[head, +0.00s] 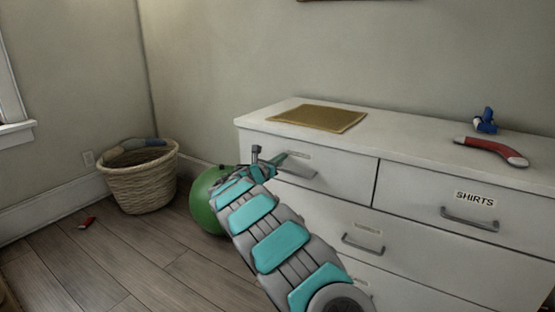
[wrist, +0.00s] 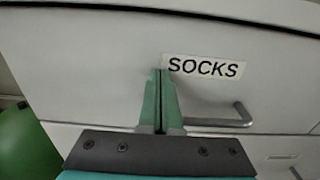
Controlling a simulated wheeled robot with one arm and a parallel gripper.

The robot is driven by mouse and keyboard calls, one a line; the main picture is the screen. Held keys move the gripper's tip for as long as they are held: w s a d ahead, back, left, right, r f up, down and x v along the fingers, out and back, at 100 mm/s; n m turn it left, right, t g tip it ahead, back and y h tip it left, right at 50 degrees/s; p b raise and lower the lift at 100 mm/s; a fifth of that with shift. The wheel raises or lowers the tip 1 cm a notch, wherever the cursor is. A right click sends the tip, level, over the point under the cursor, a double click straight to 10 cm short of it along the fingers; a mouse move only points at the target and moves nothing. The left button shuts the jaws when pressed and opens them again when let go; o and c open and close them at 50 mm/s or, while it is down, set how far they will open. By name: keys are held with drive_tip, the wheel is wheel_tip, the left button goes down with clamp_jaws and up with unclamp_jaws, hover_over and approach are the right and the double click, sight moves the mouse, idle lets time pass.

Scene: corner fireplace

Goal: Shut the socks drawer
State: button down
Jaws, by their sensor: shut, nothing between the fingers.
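The socks drawer (wrist: 110,55) fills the wrist view, with its black-on-white SOCKS label (wrist: 206,67) and grey bar handle (wrist: 225,119). In the head view the same drawer (head: 345,170) is the top left one of the white dresser (head: 388,124), partly hidden behind my arm. Its front looks close to flush with the dresser; I cannot tell whether a small gap is left. My gripper (wrist: 160,78) is shut and empty, its fingertips at the drawer front just left of the label. It also shows at the drawer in the head view (head: 284,157).
A SHIRTS drawer (head: 420,202) is to the right. A tan mat (head: 318,117), a red curved object (head: 492,151) and a blue item (head: 485,121) lie on top. A green ball (head: 205,205) is left of the dresser, near a wicker basket (head: 143,187). A small red object (head: 87,222) lies on open floor.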

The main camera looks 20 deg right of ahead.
drive_tip(key=shift+d+r, duration=0.1)
drive_tip(key=shift+r, duration=0.2)
drive_tip(key=b+v, duration=0.1)
drive_tip(key=v, duration=1.3)
drive_tip(key=s+d+r+m+g, duration=0.2)
drive_tip(key=s+d+m+g, duration=0.1)
drive_tip(key=s+d+m, duration=0.3)
drive_tip(key=s+d+r+m+g, duration=0.2)
drive_tip(key=s+d+m+g, duration=0.15)
drive_tip(key=s, duration=0.55)
drive_tip(key=s+d+f+m+g+y, duration=0.15)
drive_tip(key=s+m, duration=0.25)
drive_tip(key=s, duration=0.4)
drive_tip(key=s+d+f+m+g+y, duration=0.1)
drive_tip(key=s+m+g, duration=0.2)
drive_tip(key=s, duration=0.6)
drive_tip(key=s+a+f+m+y, duration=0.4)
drive_tip(key=s+a+f+y, duration=0.1)
drive_tip(key=s+a, duration=0.6)
drive_tip(key=s+a+f+m+g+y, duration=0.1)
drive_tip(key=s+a+f+m+y, duration=0.3)
drive_tip(key=s+a, duration=0.8)
wheel_tip(320, 180, down, 2)
drive_tip(key=s+y, duration=0.2)
drive_tip(key=y, duration=0.1)
drive_tip(key=shift+s+a+m, duration=0.2)
drive_tip(key=shift+s+m, duration=0.1)
drive_tip(key=shift+m, duration=0.05)
drive_tip(key=shift+f, duration=0.1)
